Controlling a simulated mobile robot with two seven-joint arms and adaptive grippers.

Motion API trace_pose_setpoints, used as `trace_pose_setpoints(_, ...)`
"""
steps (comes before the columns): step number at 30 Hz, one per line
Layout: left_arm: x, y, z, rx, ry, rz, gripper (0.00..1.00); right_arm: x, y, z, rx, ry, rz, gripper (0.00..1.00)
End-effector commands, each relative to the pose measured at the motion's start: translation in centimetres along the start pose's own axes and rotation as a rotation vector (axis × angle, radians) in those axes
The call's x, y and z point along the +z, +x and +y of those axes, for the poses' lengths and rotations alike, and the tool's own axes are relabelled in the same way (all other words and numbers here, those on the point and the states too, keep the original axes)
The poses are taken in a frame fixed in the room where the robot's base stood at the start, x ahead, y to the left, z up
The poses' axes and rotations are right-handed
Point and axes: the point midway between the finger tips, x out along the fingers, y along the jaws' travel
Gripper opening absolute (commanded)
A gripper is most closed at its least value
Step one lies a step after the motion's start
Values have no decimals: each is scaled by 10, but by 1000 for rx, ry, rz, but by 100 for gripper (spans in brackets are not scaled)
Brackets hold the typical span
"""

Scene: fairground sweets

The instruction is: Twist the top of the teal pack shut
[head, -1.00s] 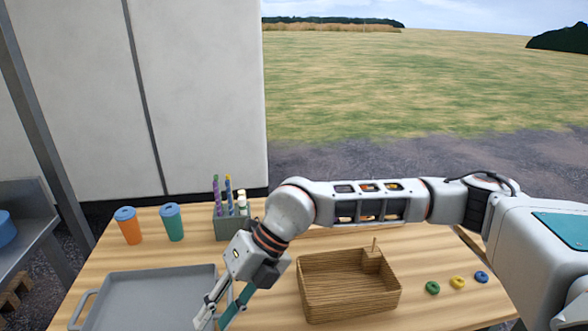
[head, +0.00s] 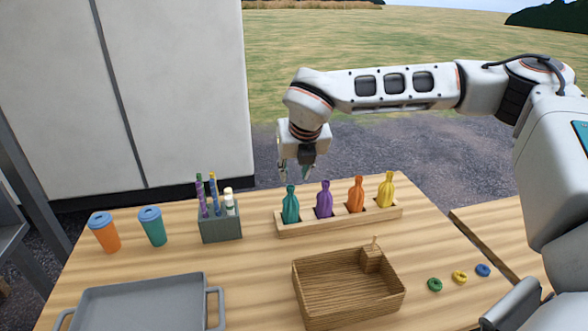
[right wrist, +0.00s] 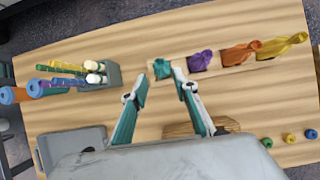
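The teal pack (head: 291,207) stands upright in the leftmost slot of a wooden rack (head: 340,222). Its narrow neck and top point up, and nothing holds them. My right gripper (head: 297,172) is above the teal pack, pointing down, with its fingertips close to the top. In the right wrist view, its two fingers (right wrist: 161,82) are spread apart and empty, and the teal pack (right wrist: 162,69) shows just beyond and between the tips. I cannot tell whether a finger touches the pack. My left gripper is not in view.
Purple (head: 324,199), orange (head: 356,194) and yellow (head: 387,189) packs stand to the right in the rack. A holder (head: 221,230) with sticks is to the left. A basket (head: 345,303) and grey tray (head: 148,300) are nearer. Coloured rings (head: 459,277) lie at right.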

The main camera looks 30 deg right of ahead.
Motion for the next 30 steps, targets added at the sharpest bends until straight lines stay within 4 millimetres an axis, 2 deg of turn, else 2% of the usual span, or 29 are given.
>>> trace_pose_setpoints(11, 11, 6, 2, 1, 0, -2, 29, -2, 43, 0, 0, 0, 3, 29)
trace_pose_setpoints(16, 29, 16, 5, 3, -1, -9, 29, -3, 64, 1, 1, 0, 3, 29)
trace_pose_setpoints(22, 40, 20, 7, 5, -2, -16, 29, -2, 75, 1, 2, -2, 2, 29)
trace_pose_setpoints(30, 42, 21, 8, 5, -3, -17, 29, 0, 79, 1, 2, -2, 1, 29)
